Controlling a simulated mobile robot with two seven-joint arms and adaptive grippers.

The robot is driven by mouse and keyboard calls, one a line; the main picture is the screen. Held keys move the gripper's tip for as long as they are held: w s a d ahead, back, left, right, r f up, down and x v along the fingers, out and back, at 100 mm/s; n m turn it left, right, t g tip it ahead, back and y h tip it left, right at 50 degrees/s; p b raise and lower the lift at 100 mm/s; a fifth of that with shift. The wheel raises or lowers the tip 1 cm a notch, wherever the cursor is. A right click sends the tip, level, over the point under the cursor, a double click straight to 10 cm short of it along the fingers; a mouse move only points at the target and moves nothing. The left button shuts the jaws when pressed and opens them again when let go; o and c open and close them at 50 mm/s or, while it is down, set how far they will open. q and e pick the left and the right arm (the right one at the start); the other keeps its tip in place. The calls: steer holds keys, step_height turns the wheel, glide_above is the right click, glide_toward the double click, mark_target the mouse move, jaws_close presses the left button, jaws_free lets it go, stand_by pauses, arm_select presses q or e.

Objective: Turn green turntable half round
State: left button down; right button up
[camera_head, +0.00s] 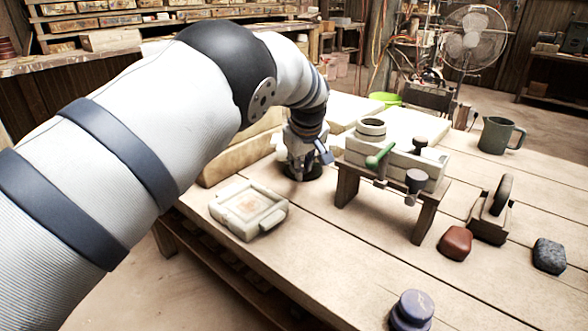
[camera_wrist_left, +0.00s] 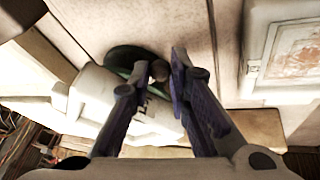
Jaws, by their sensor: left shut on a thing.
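The green turntable is a round dark green disc in the left wrist view (camera_wrist_left: 125,56). In the head view its dark edge (camera_head: 315,174) shows on the table below my left gripper (camera_head: 299,166), which hides most of it. In the left wrist view my left gripper (camera_wrist_left: 159,74) has its two fingers on either side of a small brownish knob (camera_wrist_left: 160,70) at the disc's edge, and is shut on it. My right gripper is in neither view.
A cream tile mould (camera_head: 248,208) lies left of the turntable. Pale blocks lie behind.

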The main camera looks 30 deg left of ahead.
arm_select(q)
steer(key=shift+w+d+f+n+y+b, duration=0.15)
steer(key=shift+w+d+n+y+b, duration=0.15)
steer(key=shift+d+n+b, duration=0.25)
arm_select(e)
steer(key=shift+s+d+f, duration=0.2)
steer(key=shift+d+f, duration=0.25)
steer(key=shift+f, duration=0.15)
arm_select(q)
steer(key=shift+d+n, duration=0.15)
steer(key=shift+n, duration=0.1)
steer(key=c, duration=1.8)
jaws_free()
